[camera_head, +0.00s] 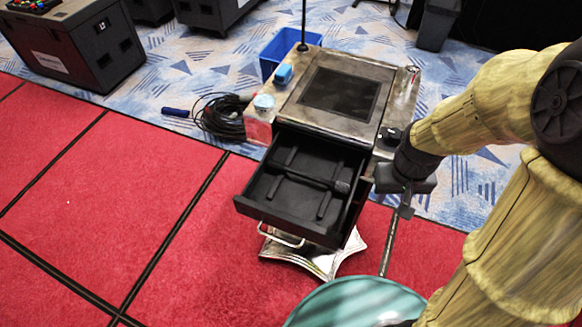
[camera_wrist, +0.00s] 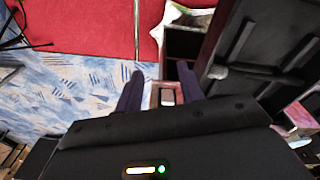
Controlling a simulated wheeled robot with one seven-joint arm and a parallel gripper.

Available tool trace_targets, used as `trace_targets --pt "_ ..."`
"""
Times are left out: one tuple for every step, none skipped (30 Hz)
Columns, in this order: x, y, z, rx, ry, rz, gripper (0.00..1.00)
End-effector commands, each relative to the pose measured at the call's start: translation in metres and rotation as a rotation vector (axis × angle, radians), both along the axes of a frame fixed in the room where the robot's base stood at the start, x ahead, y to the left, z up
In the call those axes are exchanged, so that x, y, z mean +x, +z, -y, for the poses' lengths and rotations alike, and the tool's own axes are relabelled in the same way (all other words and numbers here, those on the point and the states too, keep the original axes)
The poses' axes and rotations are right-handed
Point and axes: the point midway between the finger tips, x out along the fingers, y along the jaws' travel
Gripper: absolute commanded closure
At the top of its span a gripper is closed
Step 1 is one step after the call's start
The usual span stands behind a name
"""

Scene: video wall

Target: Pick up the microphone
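The black microphone (camera_head: 312,180) lies in the open black drawer (camera_head: 285,223) of a small metal stand, resting across two raised ribs. Its rounded head points to the right side of the drawer. In the wrist view, the microphone (camera_wrist: 258,76) shows at the right inside the drawer. My gripper (camera_wrist: 160,88) is open, with two dark fingers apart and nothing between them. In the head view, my gripper (camera_head: 405,203) is just right of the drawer, apart from the microphone.
The stand's top (camera_head: 340,95) carries a dark panel, a blue block (camera_head: 284,74) and a pale blue round item (camera_head: 264,102). A blue bin (camera_head: 285,50) is behind it. A coiled black cable (camera_head: 222,117) lies left. The red floor left of the drawer is clear.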

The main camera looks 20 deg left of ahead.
Motion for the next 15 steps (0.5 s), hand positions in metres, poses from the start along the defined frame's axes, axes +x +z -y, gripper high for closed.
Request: trace_targets --pt "0.002 0.001 -0.012 -0.019 0.048 -0.018 0.61" --pt "0.004 0.000 -0.017 -0.031 0.071 -0.027 0.61" --pt "0.005 0.000 -0.024 -0.046 0.102 -0.037 0.61" --pt "0.006 -0.001 -0.030 -0.058 0.125 -0.044 0.61" --pt "0.007 -0.002 -0.036 -0.072 0.149 -0.052 0.61" --pt "0.008 -0.002 -0.043 -0.090 0.181 -0.060 0.61" --pt "0.009 -0.003 -0.049 -0.103 0.205 -0.066 0.61" --pt "0.010 -0.003 -0.055 -0.119 0.230 -0.071 0.61" --pt "0.010 -0.004 -0.063 -0.140 0.263 -0.078 0.61" --pt "0.010 -0.004 -0.069 -0.156 0.288 -0.081 0.61" --pt "0.011 -0.004 -0.075 -0.171 0.312 -0.084 0.61" --pt "0.011 -0.004 -0.082 -0.194 0.344 -0.089 0.61" --pt "0.011 -0.004 -0.089 -0.210 0.367 -0.089 0.61" --pt "0.011 -0.004 -0.095 -0.228 0.392 -0.091 0.61" --pt "0.010 -0.004 -0.103 -0.252 0.424 -0.091 0.61"
